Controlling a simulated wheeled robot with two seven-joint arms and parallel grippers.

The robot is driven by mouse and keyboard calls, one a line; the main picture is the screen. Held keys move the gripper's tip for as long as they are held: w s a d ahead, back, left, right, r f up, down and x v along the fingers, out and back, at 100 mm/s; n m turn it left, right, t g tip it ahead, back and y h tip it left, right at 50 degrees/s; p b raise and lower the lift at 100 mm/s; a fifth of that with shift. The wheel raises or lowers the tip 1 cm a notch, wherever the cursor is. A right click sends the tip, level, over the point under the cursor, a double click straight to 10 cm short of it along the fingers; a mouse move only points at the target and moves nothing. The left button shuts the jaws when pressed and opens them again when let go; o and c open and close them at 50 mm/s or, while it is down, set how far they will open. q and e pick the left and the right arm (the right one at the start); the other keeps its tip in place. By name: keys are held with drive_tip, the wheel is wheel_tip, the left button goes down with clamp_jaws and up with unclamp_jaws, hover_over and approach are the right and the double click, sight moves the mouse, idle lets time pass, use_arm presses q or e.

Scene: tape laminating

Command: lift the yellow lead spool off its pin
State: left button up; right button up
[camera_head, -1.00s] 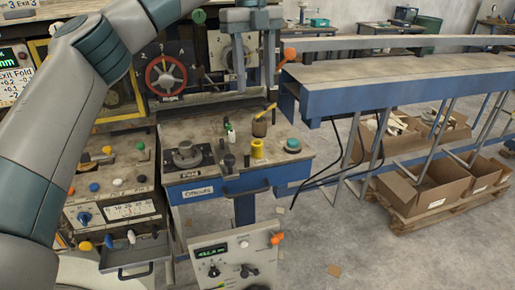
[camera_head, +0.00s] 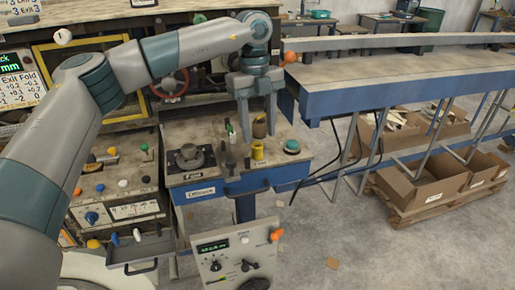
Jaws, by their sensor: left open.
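The yellow lead spool (camera_head: 258,151) stands upright on the small blue-fronted bench, near its front edge. My left gripper (camera_head: 258,138) points straight down over the back part of this bench. Its two fingers are apart, one on each side of a brown cup, with the tips close above or behind the spool; I cannot tell the exact depth gap. Nothing shows held between the fingers. The pin is hidden inside the spool. My right gripper is not in view.
A brown cup (camera_head: 260,127) stands behind the spool. A teal round piece (camera_head: 292,147) sits to its right, and a grey round fixture (camera_head: 190,157) to its left. A control box (camera_head: 238,252) stands in front. A blue-sided long table (camera_head: 370,97) runs off to the right.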

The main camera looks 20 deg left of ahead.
sight(258, 146)
use_arm(q)
drive_tip(key=shift+s+f+p, duration=0.1)
drive_tip(key=shift+f+p, duration=0.25)
drive_tip(key=shift+p, duration=0.15)
drive_tip(key=f, duration=0.1)
drive_tip(key=f+p, duration=0.2)
drive_tip(key=shift+s+a+f, duration=0.1)
drive_tip(key=shift+s+f, duration=0.15)
drive_tip(key=shift+f, duration=0.55)
drive_tip(key=c, duration=1.1)
